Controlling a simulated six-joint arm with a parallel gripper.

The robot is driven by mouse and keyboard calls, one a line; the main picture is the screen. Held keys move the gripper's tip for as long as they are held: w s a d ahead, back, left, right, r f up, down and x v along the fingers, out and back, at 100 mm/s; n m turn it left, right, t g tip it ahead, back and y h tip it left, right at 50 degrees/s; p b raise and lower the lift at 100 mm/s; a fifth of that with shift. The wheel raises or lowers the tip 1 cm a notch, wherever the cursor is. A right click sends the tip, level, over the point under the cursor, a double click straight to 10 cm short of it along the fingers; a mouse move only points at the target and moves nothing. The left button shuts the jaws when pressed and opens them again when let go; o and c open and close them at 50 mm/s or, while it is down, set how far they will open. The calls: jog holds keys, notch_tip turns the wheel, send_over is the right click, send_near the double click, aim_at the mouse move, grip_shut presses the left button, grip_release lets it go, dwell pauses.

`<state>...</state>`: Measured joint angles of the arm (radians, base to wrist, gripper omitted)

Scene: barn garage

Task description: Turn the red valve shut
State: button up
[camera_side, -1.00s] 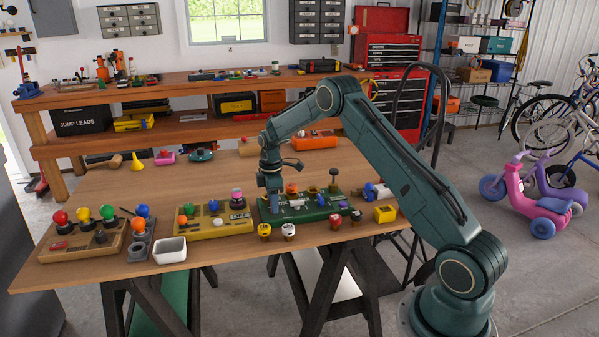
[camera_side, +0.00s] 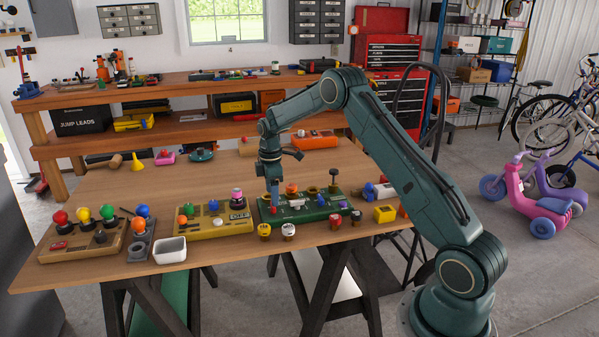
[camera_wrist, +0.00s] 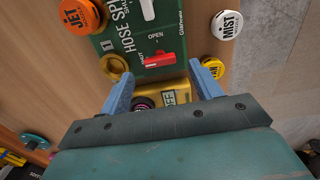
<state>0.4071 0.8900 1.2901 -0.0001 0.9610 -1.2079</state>
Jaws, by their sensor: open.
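The red valve handle (camera_wrist: 160,59) sits on the green hose panel (camera_wrist: 172,12) in the wrist view. Its bar lies sideways across the picture, below the printed word OPEN. A second label, partly covered, is by its left end; I cannot tell what exactly the bar points at. My gripper (camera_wrist: 160,75) is open and empty, its blue fingers spread on either side of the handle's line and apart from it.
A yellow panel (camera_side: 214,223) stands just left of the green one. Round caps, orange JET (camera_wrist: 82,15) and white MIST (camera_wrist: 227,25), lie beside the green panel. The table behind is mostly clear.

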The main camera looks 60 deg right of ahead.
notch_tip(320, 180, up, 10)
jog(key=shift+r, duration=0.25)
dwell(0.5)
jog(key=s+a+r+m+t, duration=0.3)
jog(key=s+a+r+m, duration=0.1)
jog(key=s+a+r, duration=1.05)
jog(key=s+a+f+m+t, duration=0.1)
jog(key=s+a, duration=0.3)
jog(key=s, duration=0.6)
jog(key=s+a+m+t, duration=0.1)
jog(key=s+a+m, duration=0.3)
jog(key=s, duration=0.6)
jog(key=shift+s+a+f+t, duration=0.15)
jog(key=shift+s+f+t, duration=0.15)
jog(key=shift+s+f, duration=0.1)
